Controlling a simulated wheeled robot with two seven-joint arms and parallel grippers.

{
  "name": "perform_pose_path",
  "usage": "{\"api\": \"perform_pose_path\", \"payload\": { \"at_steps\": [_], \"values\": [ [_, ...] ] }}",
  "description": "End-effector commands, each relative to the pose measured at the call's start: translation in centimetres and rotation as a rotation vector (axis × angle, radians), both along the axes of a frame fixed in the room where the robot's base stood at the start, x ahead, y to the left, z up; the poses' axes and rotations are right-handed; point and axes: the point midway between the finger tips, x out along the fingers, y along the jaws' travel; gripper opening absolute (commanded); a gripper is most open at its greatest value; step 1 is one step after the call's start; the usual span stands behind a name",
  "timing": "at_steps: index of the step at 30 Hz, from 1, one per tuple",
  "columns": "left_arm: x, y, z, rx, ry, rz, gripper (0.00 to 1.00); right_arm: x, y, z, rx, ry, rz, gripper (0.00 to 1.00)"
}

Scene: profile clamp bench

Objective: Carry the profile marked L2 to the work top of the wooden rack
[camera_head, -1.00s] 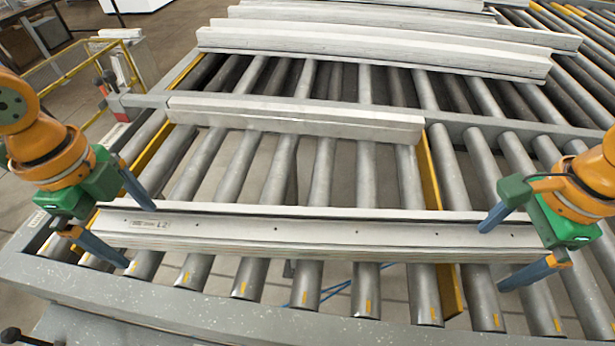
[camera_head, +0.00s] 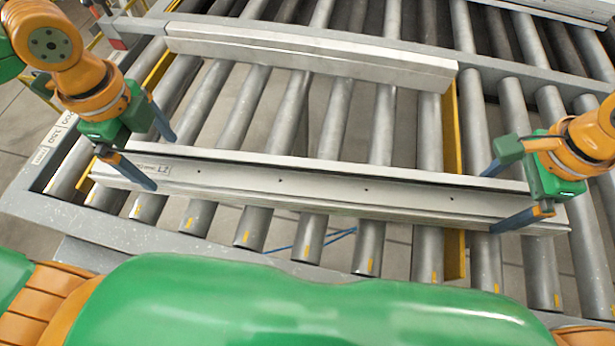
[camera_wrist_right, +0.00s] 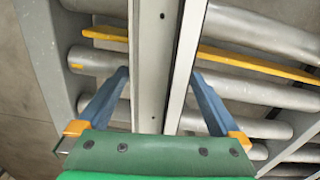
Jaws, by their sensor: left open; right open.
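The profile marked L2 (camera_head: 330,192) is a long pale metal bar lying across the rollers, its label near its left end. It also shows in the right wrist view (camera_wrist_right: 150,65), running between the fingers. My left gripper (camera_head: 160,163) is open at the bar's left end, one finger at the far side and one in front of the near side. My right gripper (camera_head: 490,200) is open at the right end, its fingers on either side; in the right wrist view (camera_wrist_right: 163,78) gaps show between them and the bar. The wooden rack is not in view.
Another profile (camera_head: 310,55) lies behind on the rollers, beyond a clear stretch of rollers (camera_head: 335,110). Part of a further profile (camera_head: 570,12) shows at the top right. A grey frame rail (camera_head: 120,232) runs along the near side.

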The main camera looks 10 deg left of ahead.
Motion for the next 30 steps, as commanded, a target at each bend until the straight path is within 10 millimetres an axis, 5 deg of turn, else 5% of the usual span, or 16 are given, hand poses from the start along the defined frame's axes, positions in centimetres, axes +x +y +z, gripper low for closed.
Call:
{"api": "perform_pose_path", "payload": {
  "at_steps": [6, 15, 26, 30],
  "values": [
    [0.0, 0.0, -2.1, -0.001, 0.001, 0.000, 1.00, 0.0, 0.0, -2.1, 0.000, 0.001, -0.001, 1.00],
    [0.0, 0.0, -2.4, -0.001, 0.000, 0.001, 1.00, 0.0, 0.0, -2.4, 0.000, -0.001, -0.001, 1.00],
    [0.0, 0.0, -2.3, -0.001, -0.001, 0.001, 0.03, 0.0, 0.0, -2.3, 0.000, -0.001, -0.001, 0.03],
    [0.0, 0.0, -2.3, -0.001, -0.001, 0.001, 0.00, 0.0, 0.0, -2.3, 0.000, -0.002, -0.001, 0.00]
  ]
}}
